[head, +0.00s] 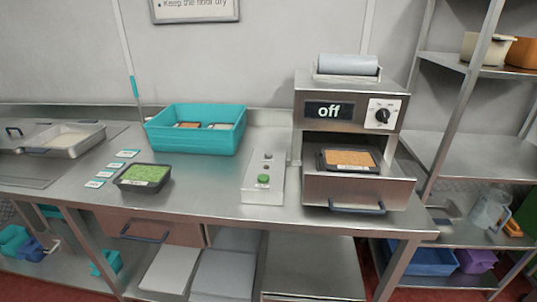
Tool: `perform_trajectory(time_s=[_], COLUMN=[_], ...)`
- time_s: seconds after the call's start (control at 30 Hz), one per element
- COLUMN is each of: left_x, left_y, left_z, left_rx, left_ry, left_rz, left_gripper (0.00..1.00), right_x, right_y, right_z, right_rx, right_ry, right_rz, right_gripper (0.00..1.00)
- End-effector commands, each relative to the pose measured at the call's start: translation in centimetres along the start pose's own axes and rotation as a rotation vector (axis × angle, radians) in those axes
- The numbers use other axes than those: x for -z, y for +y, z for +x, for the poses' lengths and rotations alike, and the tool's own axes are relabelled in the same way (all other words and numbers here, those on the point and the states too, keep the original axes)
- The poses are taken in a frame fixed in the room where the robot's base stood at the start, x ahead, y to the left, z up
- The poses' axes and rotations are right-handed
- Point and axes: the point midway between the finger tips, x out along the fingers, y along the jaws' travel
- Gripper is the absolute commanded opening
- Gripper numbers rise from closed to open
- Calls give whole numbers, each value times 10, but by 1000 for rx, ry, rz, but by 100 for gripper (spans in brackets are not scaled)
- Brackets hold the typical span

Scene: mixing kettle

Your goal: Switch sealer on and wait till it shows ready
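The sealer (312,140) is a steel machine at the right end of the steel counter. Its dark display (335,111) reads "off". A black rotary knob (382,115) sits on a white dial plate to the right of the display. A film roll (347,65) lies on top. A black tray with brown food (348,159) sits in the sealer's open bay, above a drawer with a dark handle (357,207). Neither of my grippers is in the head view.
A control box (263,190) with a green button stands left of the sealer. A black tray of green food (143,178), several small cards (110,169) and a teal crate (196,139) holding trays are further left. A steel shelf rack (480,155) stands right. The counter's front middle is clear.

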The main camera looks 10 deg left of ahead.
Motion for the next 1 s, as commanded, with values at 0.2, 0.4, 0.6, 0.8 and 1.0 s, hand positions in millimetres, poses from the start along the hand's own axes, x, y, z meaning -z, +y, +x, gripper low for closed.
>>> perform_trajectory(time_s=[0.2,0.4,0.6,0.8,1.0], left_x=[0,0,0,0,-1], left_y=[0,0,0,0,0], left_z=[0,0,0,0,0], left_rx=[0,0,0,0,0], left_ry=[0,-1,-1,-1,-1], left_rz=[0,0,0,0,0], left_gripper=[0,0,0,0,0], right_x=[0,0,0,0,0], right_y=[0,0,0,0,0], right_z=[0,0,0,0,0], right_rx=[0,0,0,0,0], right_ry=[0,-1,-1,-1,-1], right_rz=[0,0,0,0,0], right_gripper=[36,36,36,36,36])
